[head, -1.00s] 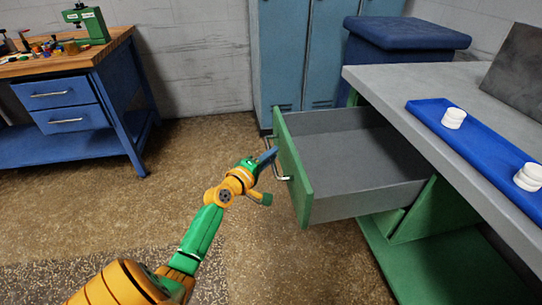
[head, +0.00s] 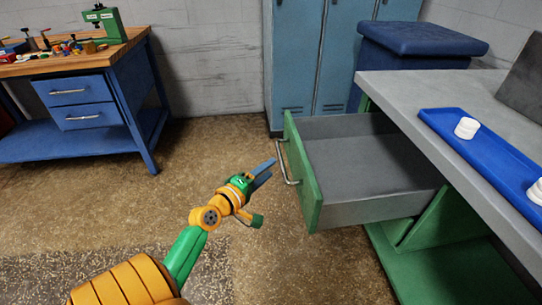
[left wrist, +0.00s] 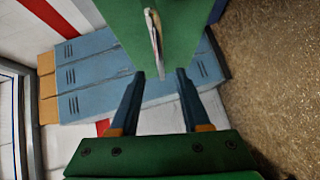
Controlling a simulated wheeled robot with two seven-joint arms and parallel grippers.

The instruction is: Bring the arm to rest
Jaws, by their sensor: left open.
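My left gripper (head: 266,172) is open and empty, in the middle of the head view. It is just left of the metal handle (head: 287,165) on the green front (head: 303,175) of a pulled-out drawer, with a small gap between them. The drawer's grey inside (head: 365,165) looks empty. In the left wrist view the two fingers (left wrist: 160,85) are spread apart, and the handle (left wrist: 154,40) and green drawer front (left wrist: 178,25) show beyond them. My right gripper is not in view.
The grey workbench (head: 425,95) on the right carries a blue tray (head: 450,132) with white round pieces (head: 467,128). A blue workbench (head: 110,100) with tools stands at the back left. Blue lockers (head: 315,60) stand behind. The floor (head: 210,150) left of the drawer is clear.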

